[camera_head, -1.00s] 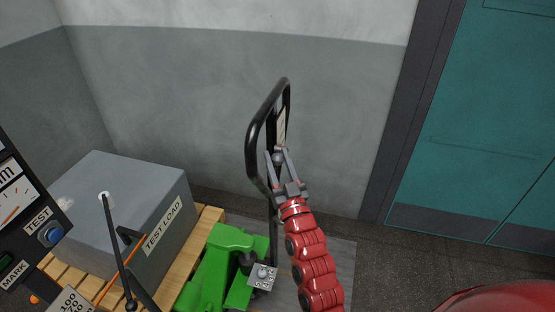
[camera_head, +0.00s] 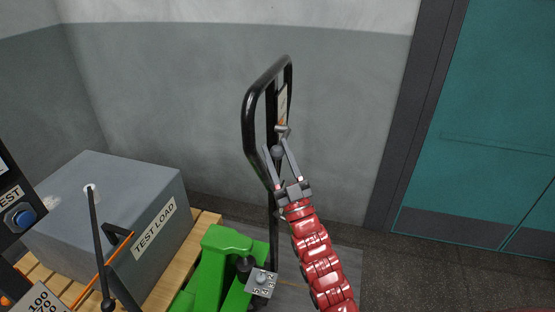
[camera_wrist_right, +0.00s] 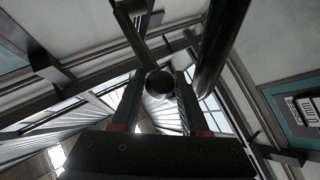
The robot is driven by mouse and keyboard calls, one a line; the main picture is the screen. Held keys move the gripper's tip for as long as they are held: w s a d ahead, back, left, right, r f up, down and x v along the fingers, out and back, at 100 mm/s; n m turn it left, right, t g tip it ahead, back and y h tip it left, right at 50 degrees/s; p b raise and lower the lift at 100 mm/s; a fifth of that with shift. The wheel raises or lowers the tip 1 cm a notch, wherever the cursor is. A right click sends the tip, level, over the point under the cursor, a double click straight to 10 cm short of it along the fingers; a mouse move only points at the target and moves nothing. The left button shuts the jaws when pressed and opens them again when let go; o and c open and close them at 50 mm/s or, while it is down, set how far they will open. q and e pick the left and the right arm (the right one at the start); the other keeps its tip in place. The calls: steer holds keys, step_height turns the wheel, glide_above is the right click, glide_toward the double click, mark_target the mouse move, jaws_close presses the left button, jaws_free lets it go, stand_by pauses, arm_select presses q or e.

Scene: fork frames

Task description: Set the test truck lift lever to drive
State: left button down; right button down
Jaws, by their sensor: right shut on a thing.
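The test truck is a green pallet truck (camera_head: 218,262) with a tall black loop handle (camera_head: 250,112). A small lift lever with a dark round knob (camera_head: 277,151) sits inside the handle, below a grey pivot (camera_head: 283,131) and a label plate (camera_head: 283,104). My right gripper (camera_head: 276,147) reaches up from the bottom, with its two grey fingers shut on the knob. In the right wrist view the round knob (camera_wrist_right: 160,84) sits between the fingers of my right gripper (camera_wrist_right: 158,88). The label's marks are too small to read. My left gripper is not in view.
A grey test load box (camera_head: 105,205) rests on a wooden pallet (camera_head: 205,228) at left. A control panel with a blue button (camera_head: 20,218) stands at the left edge. A grey wall (camera_head: 200,90) is behind the handle, and a teal door (camera_head: 500,120) is at right.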

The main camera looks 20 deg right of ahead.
steer(key=shift+f, duration=0.15)
steer(key=shift+c, duration=2.2)
jaws_free()
